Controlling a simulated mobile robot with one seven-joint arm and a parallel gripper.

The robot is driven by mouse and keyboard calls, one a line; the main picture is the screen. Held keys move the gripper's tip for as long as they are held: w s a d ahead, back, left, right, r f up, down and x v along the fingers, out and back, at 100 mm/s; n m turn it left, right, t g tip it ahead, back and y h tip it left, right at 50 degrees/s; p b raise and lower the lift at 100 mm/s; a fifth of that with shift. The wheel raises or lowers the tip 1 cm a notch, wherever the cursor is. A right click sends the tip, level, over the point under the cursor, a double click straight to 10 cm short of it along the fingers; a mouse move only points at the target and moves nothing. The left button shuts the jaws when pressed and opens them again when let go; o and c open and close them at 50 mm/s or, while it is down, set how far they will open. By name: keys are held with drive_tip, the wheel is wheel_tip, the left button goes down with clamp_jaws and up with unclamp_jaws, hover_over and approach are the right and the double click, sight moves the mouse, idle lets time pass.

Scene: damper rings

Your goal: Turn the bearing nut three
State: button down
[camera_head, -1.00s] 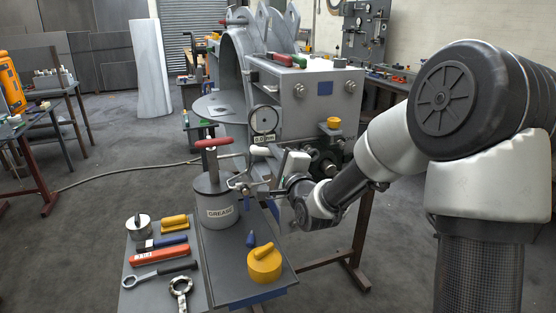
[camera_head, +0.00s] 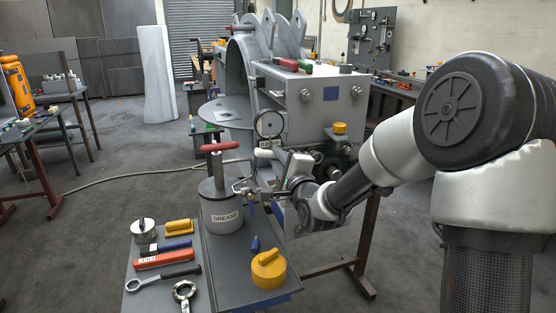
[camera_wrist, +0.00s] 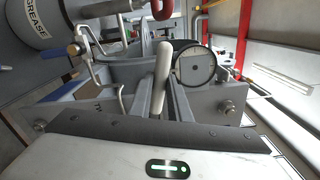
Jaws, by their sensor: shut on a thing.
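My gripper shows in the wrist view (camera_wrist: 161,88) with its two fingers closed around a pale, rounded handle (camera_wrist: 163,62). In the head view, the pale handle (camera_head: 265,153) lies just left of the wrist, between the grease pot and the grey machine. I cannot tell what its far end joins. The bearing nut cannot be picked out for certain. Dark round parts (camera_head: 330,168) sit low on the machine's front, partly hidden by my wrist.
A grease pot (camera_head: 221,208) with a red T-handle stands close left of my wrist. A round gauge (camera_head: 270,124) is on the machine (camera_head: 310,110). A yellow knobbed part (camera_head: 268,270) and spanners (camera_head: 184,291) lie on the front trays.

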drive_tip(key=shift+w+a+b, duration=0.15)
drive_tip(key=shift+w+b, duration=0.15)
drive_tip(key=shift+w, duration=0.25)
idle(0.6)
drive_tip(key=shift+w+a, duration=0.1)
drive_tip(key=shift+w, duration=0.35)
drive_tip(key=c, duration=1.6)
unclamp_jaws()
drive_tip(key=c, duration=0.4)
drive_tip(key=shift+f+b, duration=0.1)
drive_tip(key=shift+b, duration=0.2)
